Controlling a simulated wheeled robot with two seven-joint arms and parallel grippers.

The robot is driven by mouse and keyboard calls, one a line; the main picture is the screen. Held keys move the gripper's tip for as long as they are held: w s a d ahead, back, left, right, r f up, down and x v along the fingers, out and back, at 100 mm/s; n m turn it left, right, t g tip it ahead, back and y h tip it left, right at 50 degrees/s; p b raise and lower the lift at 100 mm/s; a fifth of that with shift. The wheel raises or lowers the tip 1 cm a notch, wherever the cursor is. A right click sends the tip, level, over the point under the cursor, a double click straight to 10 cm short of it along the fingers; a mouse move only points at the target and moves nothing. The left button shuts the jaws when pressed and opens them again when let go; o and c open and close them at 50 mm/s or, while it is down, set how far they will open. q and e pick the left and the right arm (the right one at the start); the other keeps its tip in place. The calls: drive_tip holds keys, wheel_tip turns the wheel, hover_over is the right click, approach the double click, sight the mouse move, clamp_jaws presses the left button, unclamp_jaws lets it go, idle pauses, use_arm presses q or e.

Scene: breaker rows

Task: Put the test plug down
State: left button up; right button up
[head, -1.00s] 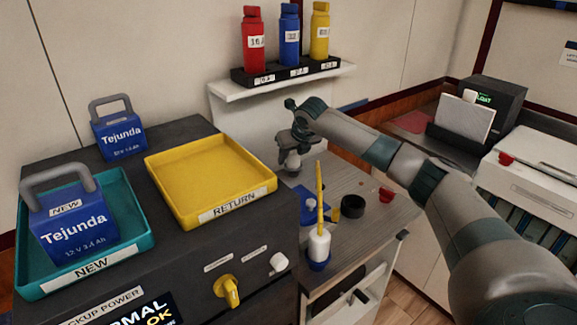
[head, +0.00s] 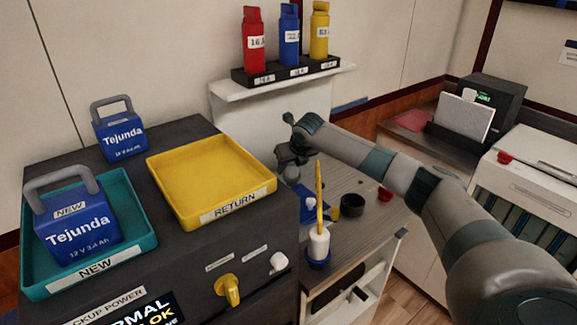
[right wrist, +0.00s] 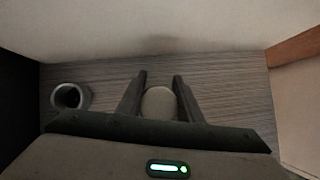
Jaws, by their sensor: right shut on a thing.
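My right gripper (head: 293,158) is low over the grey bench top (head: 375,223), beside the dark cabinet. In the right wrist view its two fingers (right wrist: 160,95) are on either side of a pale, round-topped test plug (right wrist: 159,102), and the gripper is shut on it. In the head view the plug's lower part (head: 291,173) shows only slightly below the dark jaws. I cannot tell whether its bottom touches the bench. My left gripper is not in view.
A grey open cup (right wrist: 70,97) stands left of the fingers in the right wrist view. In the head view a black ring (head: 352,206), a red cap (head: 385,194), a blue item (head: 308,207) and a white bottle with a yellow stick (head: 319,243) stand nearby.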

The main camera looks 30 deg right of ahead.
drive_tip(key=o, duration=1.2)
drive_tip(key=shift+c, duration=0.2)
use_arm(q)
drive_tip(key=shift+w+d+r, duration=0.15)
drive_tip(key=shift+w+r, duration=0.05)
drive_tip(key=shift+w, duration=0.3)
use_arm(e)
drive_tip(key=shift+r, duration=0.1)
drive_tip(key=shift+s+r, duration=0.2)
drive_tip(key=shift+r, duration=0.1)
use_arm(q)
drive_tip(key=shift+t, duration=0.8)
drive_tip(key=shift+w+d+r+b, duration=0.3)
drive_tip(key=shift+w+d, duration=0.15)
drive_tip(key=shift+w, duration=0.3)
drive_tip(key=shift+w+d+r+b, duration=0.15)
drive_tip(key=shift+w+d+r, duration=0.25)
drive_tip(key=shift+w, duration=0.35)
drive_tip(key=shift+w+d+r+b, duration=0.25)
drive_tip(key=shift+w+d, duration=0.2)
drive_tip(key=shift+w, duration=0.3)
use_arm(e)
drive_tip(key=v, duration=1.1)
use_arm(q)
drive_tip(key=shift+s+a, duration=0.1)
